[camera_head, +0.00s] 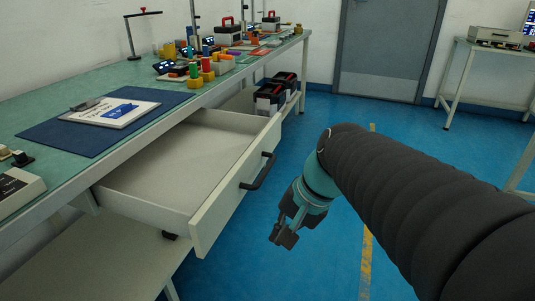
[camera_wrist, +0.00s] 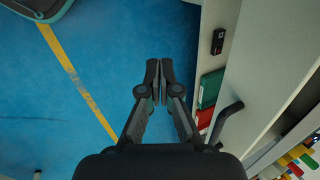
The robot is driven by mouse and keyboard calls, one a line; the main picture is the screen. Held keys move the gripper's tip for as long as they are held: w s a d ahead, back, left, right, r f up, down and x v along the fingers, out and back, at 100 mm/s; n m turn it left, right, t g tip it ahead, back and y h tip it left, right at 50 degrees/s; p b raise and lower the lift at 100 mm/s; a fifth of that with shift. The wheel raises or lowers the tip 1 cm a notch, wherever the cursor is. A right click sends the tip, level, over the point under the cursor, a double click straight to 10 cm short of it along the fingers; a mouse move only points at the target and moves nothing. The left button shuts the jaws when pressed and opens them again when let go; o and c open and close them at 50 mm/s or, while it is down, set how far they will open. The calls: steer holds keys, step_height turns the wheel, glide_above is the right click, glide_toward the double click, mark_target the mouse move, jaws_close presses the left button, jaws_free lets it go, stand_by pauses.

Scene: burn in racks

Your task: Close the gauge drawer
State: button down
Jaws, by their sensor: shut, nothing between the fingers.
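The gauge drawer (camera_head: 222,212) is pulled well out from under the bench, and the part of its inside that shows is empty. Its dark bar handle (camera_head: 259,171) is on the front panel; the handle (camera_wrist: 228,117) also shows in the wrist view, right of my fingers. My gripper (camera_head: 284,237) is shut and empty, pointing down over the floor. In the head view it is to the right of the drawer front, apart from it. In the wrist view my gripper (camera_wrist: 160,64) has its fingertips together over blue floor.
The green bench top (camera_head: 60,92) carries a dark mat (camera_head: 60,136) with a clipboard (camera_head: 108,111) and several coloured parts farther back. Black cases (camera_head: 268,100) stand on the lower shelf beyond the drawer. Blue floor with a yellow line is clear around my gripper.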

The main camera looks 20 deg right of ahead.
steer(key=w+d+m+y+b, duration=0.25)
steer(key=w+m+y, duration=0.25)
steer(key=w+m, duration=0.25)
steer(key=m+t+y+b, duration=0.55)
steer(key=m+t, duration=0.25)
steer(key=m, duration=0.2)
glide_toward(268, 145)
steer(key=b+x, duration=0.1)
steer(key=x, duration=0.5)
steer(key=shift+f, duration=0.1)
steer(key=shift+w+a, duration=0.4)
steer(key=shift+a, duration=0.05)
steer(key=shift+w, duration=0.1)
